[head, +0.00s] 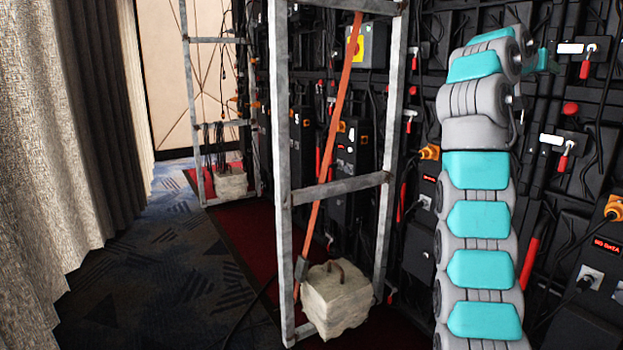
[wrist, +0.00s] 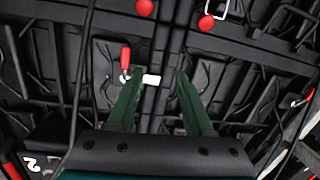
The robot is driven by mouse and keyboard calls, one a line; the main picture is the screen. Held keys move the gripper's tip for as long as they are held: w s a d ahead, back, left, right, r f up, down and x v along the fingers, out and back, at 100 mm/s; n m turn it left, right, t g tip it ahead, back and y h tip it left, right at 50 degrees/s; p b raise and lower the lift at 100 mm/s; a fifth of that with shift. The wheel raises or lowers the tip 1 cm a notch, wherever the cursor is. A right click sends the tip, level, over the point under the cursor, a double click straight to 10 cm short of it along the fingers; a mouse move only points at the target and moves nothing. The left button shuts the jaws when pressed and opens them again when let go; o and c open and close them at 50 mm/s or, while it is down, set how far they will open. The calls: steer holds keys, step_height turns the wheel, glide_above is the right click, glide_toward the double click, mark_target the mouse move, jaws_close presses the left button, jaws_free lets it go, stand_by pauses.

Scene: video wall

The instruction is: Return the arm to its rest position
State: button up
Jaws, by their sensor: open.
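My arm (head: 480,200), grey with teal covers, rises at the right of the head view and bends over at the top toward the back of the video wall. Its far end is mostly hidden behind its own links there. In the wrist view my gripper (wrist: 156,78) shows two dark green fingers, spread apart with nothing between them. They point at the black rear panels of the video wall (wrist: 225,55). I cannot tell the exact gap to the panels, but no contact shows.
A metal frame (head: 284,180) with an orange strap (head: 340,120) stands left of my arm, a pale weight (head: 338,300) at its foot. Cables, red handles (head: 530,262) and plugs cover the wall. Carpet (head: 150,290) lies open at left beside a curtain (head: 60,130).

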steer(key=w+a+f+n+y, duration=0.3)
steer(key=a, duration=0.1)
steer(key=s+a+f+n+g+y+p, duration=0.1)
steer(key=s+a+f+n+g+y, duration=0.2)
steer(key=a+f, duration=0.45)
steer(key=s+a+f+n+y+p, duration=0.1)
steer(key=s+a+f+y, duration=0.1)
steer(key=s+a+f, duration=0.45)
steer(key=s+a+f+n+g+y, duration=0.1)
steer(key=s+a+f+g+y, duration=0.1)
steer(key=s+a+f, duration=0.4)
steer(key=s+a+f+n+g+y, duration=0.1)
steer(key=s+a+f, duration=0.6)
steer(key=s+f, duration=0.7)
steer(key=s+a+f+n+g+y, duration=0.1)
steer(key=s+a+f+g+y, duration=0.2)
steer(key=s, duration=1.6)
steer(key=a+f+g+p, duration=0.1)
steer(key=a+f, duration=0.3)
steer(key=f, duration=0.4)
steer(key=shift+s+g, duration=0.25)
steer(key=shift+g, duration=0.15)
steer(key=shift+d, duration=0.1)
